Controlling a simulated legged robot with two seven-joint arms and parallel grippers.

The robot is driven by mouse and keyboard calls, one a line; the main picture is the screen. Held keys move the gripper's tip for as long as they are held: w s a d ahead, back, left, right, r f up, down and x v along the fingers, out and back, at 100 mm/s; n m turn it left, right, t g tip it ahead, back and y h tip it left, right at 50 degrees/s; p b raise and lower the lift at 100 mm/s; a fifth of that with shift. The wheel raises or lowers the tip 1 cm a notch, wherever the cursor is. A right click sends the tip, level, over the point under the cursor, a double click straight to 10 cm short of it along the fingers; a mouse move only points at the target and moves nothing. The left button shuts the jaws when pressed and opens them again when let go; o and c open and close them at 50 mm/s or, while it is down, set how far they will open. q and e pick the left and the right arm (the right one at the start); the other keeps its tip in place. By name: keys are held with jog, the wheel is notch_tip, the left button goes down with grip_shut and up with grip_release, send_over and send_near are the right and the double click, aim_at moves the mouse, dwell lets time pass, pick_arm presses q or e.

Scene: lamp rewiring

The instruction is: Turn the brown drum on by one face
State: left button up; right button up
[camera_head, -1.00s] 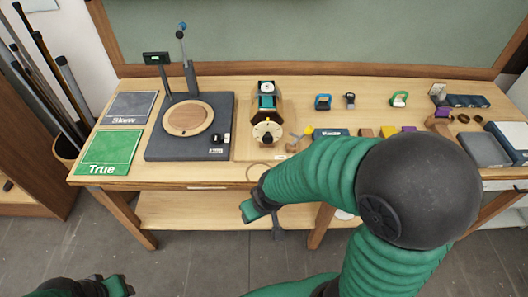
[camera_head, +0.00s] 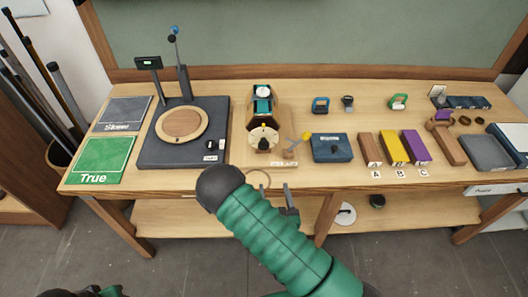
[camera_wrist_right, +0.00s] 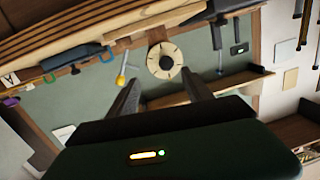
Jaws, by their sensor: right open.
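The brown drum (camera_head: 262,97), dark brown with a teal part and a white dial on top, stands on a wooden base at the table's middle. On its front is a pale round wheel (camera_head: 264,138) with dark notches and a yellow mark at the top. The right wrist view shows this wheel (camera_wrist_right: 164,62) just beyond my fingertips. My right gripper (camera_head: 289,198) is open and empty, in front of the table edge, below and to the right of the wheel, apart from it. My left gripper (camera_head: 88,292) is cut off at the bottom left; its jaws are unclear.
A yellow-knobbed piece (camera_head: 303,138) stands right of the wheel. A dark plate with a wooden disc (camera_head: 182,124) and a green True mat (camera_head: 106,160) lie left. A blue box (camera_head: 332,147) and blocks marked A, B, C (camera_head: 394,148) lie right. A thin ring (camera_head: 258,177) lies near the front edge.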

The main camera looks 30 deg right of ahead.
jog(key=t+b, duration=0.1)
jog(key=b, duration=0.3)
send_near(264, 147)
jog(key=shift+n, duration=0.4)
jog(key=p+x, duration=0.2)
jog(key=x, duration=0.5)
jog(key=shift+w+d+p, duration=0.25)
jog(key=shift+d+p, duration=0.05)
jog(key=shift+d, duration=0.1)
jog(key=shift+w+d+f, duration=0.1)
jog(key=shift+w+d, duration=0.05)
jog(key=shift+w, duration=0.2)
jog(key=shift+a, duration=0.25)
jog(key=shift+c, duration=0.2)
